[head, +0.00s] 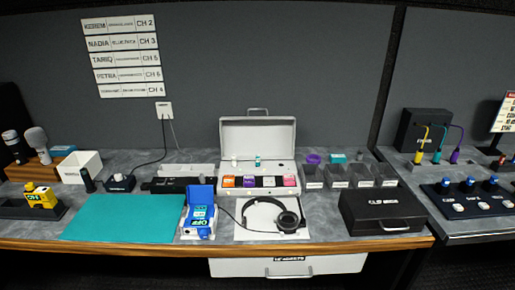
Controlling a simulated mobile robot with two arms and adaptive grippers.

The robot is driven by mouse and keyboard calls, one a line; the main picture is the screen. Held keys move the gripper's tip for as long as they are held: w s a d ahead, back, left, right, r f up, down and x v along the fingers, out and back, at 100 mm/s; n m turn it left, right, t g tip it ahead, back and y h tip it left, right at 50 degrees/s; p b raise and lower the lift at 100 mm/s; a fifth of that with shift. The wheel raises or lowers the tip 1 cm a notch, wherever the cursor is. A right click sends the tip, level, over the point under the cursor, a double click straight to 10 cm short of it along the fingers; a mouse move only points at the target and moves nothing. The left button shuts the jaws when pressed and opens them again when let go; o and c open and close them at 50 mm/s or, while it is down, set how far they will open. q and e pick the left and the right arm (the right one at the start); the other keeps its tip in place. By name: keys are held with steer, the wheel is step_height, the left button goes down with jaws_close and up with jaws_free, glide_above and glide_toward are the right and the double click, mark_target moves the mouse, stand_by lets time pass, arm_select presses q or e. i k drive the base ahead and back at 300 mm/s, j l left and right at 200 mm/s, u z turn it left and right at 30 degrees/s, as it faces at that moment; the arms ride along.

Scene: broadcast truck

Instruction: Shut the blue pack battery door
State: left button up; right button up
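The blue pack (200,221) is on the counter near the front edge, left of centre, at the right edge of the teal mat. Its front carries a light label that seems to read OFF. A darker blue flap (201,194) stands up at its far end and looks like the battery door, open. The inside of the battery bay is too small to make out. Neither of my grippers is in view.
The teal mat (125,217) is bare. Black headphones (286,219) lie on a white sheet right of the pack, their cable running towards it. An open white case (258,139) stands behind.

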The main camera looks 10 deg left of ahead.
mark_target(197, 194)
steer(key=i+j, duration=0.15)
steer(key=j, duration=0.3)
steer(key=i+j, duration=0.1)
steer(key=j, duration=0.3)
steer(key=i+j, duration=0.15)
steer(key=j, duration=0.3)
steer(key=i+j+z, duration=0.1)
steer(key=j, duration=0.35)
